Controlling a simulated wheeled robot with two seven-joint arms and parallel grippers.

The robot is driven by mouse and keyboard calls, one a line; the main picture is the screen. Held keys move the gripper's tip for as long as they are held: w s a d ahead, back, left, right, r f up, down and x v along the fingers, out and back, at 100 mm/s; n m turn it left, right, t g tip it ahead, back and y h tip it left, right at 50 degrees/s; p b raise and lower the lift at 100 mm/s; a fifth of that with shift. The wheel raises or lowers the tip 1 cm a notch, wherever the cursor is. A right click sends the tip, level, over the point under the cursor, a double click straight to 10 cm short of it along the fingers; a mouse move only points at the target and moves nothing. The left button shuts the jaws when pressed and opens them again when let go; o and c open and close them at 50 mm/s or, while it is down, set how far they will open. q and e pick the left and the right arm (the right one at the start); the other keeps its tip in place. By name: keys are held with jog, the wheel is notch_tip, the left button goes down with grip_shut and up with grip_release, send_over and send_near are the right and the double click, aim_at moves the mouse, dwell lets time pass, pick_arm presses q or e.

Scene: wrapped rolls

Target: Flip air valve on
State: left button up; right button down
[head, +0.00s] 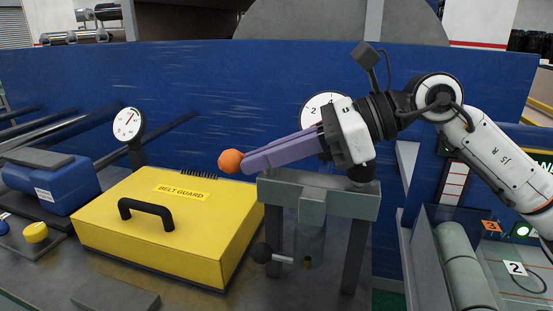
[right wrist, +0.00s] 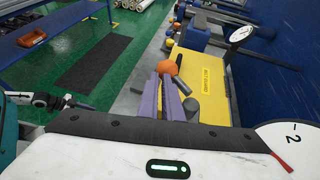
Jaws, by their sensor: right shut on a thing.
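My right gripper (head: 246,163) reaches in from the right above a grey bracket stand. Its long purple fingers are shut, with an orange ball knob (head: 231,161) at their tips. In the right wrist view the orange knob (right wrist: 168,67) sits just beyond the fingertips (right wrist: 170,84). The knob looks like the end of a lever, but its shaft and the exact grip are hidden by the fingers. No label names it as the air valve. My left gripper is not seen in the head view.
A yellow belt guard box (head: 165,225) with a black handle stands left of the grey stand (head: 318,198). A gauge (head: 128,124) stands behind the box. A blue wall (head: 220,90) closes the back.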

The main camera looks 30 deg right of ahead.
aim_at(236, 159)
jog(key=w+a, duration=0.2)
jog(key=a, duration=0.1)
jog(key=shift+p, duration=0.3)
jog(key=shift+d, duration=0.45)
dwell(0.4)
